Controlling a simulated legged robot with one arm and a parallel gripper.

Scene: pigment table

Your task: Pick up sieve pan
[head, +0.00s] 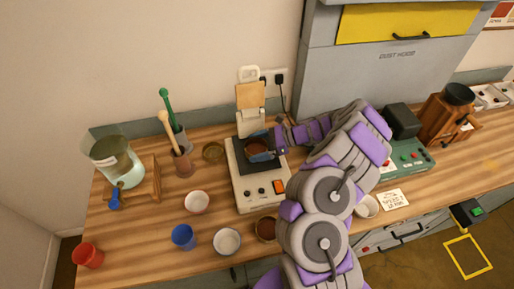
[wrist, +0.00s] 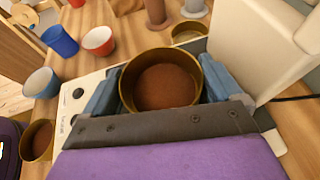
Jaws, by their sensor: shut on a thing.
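The sieve pan (wrist: 166,84) is a round brass-rimmed pan with brown powder in it. In the wrist view it sits between the two blue fingers of my gripper (wrist: 160,88), which are shut on its sides. In the head view my gripper (head: 262,149) is over the white machine (head: 245,190) with the orange switch, and the pan (head: 256,148) shows partly between the fingers. The pan looks level. I cannot tell whether its base touches the machine.
A brass pan (head: 267,228) stands in front of the machine and another (head: 213,151) behind-left. The grey hood (head: 390,75) rises behind.

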